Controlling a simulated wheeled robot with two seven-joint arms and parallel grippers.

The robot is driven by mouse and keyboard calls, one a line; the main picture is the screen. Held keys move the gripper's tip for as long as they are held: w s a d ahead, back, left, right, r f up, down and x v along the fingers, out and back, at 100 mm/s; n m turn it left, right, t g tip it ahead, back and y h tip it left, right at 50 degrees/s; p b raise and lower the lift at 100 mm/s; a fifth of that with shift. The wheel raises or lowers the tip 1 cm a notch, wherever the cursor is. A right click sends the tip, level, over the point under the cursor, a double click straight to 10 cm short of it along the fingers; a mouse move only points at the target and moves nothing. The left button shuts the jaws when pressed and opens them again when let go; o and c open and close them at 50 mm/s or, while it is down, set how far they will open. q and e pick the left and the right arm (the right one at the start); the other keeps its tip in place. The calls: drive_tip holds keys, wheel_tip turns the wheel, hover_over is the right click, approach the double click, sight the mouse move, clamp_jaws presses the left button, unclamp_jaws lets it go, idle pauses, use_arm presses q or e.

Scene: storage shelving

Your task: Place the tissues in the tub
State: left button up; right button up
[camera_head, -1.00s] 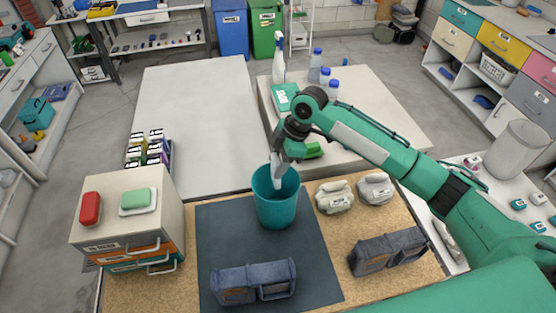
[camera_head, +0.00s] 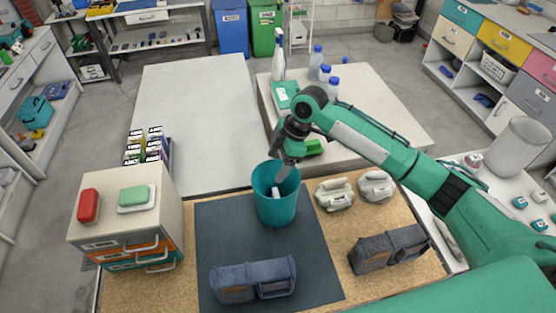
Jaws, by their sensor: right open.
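The teal tub (camera_head: 276,212) stands upright on the dark mat, near the mat's back edge. A small white item (camera_head: 275,192), seemingly the tissues, is inside the tub and leans upright; its lower part is hidden by the tub wall. My right gripper (camera_head: 282,172) reaches in from the right and points down at the tub's mouth. It is open, just above the white item. My left gripper does not show.
Two whitish lumpy items (camera_head: 334,195) and a dark grey holder (camera_head: 388,250) are right of the mat (camera_head: 232,240). A blue-grey holder (camera_head: 252,281) is in front. A drawer unit (camera_head: 112,217) stands left. Bottles (camera_head: 279,62) stand on the back platform (camera_head: 385,115).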

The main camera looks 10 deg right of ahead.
wheel_tip(320, 180, up, 7)
drive_tip(key=p, duration=0.7)
idle(0.3)
